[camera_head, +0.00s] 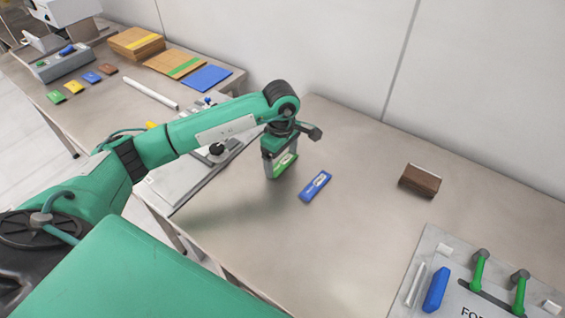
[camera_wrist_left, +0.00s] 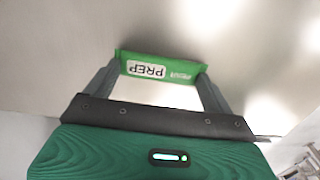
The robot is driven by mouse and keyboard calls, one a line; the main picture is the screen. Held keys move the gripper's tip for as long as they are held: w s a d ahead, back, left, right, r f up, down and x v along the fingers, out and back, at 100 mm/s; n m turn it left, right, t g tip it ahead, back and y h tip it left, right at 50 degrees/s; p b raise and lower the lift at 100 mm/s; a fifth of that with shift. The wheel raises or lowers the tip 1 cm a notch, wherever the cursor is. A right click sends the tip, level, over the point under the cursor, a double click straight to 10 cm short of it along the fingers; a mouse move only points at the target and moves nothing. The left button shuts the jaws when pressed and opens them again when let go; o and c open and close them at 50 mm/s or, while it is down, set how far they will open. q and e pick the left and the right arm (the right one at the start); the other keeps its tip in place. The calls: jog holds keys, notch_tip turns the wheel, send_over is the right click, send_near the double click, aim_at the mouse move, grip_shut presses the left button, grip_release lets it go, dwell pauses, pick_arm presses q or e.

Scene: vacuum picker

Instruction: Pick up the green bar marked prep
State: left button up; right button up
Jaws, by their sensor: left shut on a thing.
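The green bar (camera_wrist_left: 160,66) carries a white label reading PREP in the left wrist view. It spans between the two grey fingers of my left gripper (camera_wrist_left: 158,82), which is shut on it by its ends. In the head view the green bar (camera_head: 284,164) shows between the fingers of my left gripper (camera_head: 282,166), at or just above the table; the exact gap cannot be told. A blue bar (camera_head: 315,186) with a pale label lies on the table just right of the gripper. My right gripper is not in view.
A brown block (camera_head: 420,179) lies farther right on the metal table (camera_head: 350,140). A grey panel with green handles and a blue piece (camera_head: 436,289) is at the lower right. Boards (camera_head: 136,42) and small coloured pieces lie on the left bench.

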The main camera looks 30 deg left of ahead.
aim_at(281, 161)
pick_arm(q)
jog(key=shift+r, duration=0.1)
jog(key=shift+r, duration=0.5)
notch_tip(281, 161, up, 19)
jog(key=b, duration=0.1)
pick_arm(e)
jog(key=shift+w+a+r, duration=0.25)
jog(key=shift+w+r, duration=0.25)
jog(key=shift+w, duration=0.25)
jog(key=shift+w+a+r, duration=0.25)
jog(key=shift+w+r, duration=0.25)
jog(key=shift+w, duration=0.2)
pick_arm(q)
jog(key=shift+d, duration=0.1)
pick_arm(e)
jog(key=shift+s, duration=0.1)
pick_arm(q)
jog(key=s+d+f+m+p, duration=0.3)
jog(key=s+d+m+p, duration=0.3)
jog(key=m, duration=1)
jog(key=shift+s+f+p, duration=0.15)
jog(key=shift+f+p, duration=0.1)
jog(key=shift+p, duration=0.85)
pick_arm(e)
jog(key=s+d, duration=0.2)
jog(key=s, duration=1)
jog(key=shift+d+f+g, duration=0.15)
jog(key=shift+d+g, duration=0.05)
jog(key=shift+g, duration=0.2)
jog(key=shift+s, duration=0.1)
